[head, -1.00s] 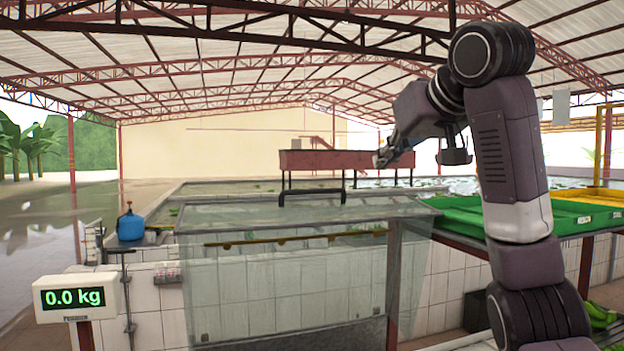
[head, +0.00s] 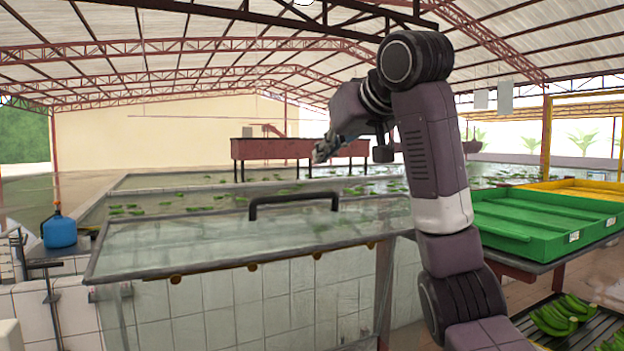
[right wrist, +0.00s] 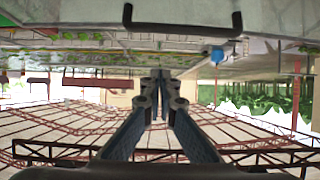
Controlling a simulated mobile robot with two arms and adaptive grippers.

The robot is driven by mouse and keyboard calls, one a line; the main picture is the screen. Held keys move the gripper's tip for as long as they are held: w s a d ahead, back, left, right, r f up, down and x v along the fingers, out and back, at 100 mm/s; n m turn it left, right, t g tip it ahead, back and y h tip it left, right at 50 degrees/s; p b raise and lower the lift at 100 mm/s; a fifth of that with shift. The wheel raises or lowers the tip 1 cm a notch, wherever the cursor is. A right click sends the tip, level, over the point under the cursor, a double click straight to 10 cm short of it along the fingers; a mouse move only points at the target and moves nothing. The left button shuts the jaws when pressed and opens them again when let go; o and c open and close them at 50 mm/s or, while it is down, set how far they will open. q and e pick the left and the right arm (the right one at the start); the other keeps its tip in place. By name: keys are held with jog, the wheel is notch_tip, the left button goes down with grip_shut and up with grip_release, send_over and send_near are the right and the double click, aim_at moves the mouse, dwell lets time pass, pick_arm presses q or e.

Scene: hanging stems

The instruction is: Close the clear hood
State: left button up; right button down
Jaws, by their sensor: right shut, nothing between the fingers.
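The clear hood (head: 200,232) is a see-through panel with a grey edge, over a white-tiled stand in the middle of the head view. I cannot tell its exact tilt. Its black bar handle (head: 292,199) stands on its upper side; it also shows at the top of the right wrist view (right wrist: 182,27). My right gripper (head: 320,154) appears above the handle in the head view, apart from it. In the right wrist view its fingers (right wrist: 161,74) are together and empty. My left gripper is not in view.
Green trays (head: 540,222) sit on a rack at the right, with green bananas (head: 557,316) below. A blue jug (head: 60,229) stands at the left. Water tanks with floating green fruit and a red trough (head: 270,150) lie behind the hood.

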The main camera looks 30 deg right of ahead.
jog(key=p, duration=0.4)
send_over(314, 194)
jog(key=w, duration=0.3)
jog(key=f, duration=0.3)
jog(key=shift+w+d+f, duration=0.15)
jog(key=shift+w+f, duration=0.05)
jog(key=shift+f, duration=0.1)
jog(key=s+f, duration=0.2)
jog(key=s, duration=0.1)
jog(key=shift+f, duration=0.1)
jog(key=shift+s+f, duration=0.25)
jog(key=shift+w+f, duration=0.15)
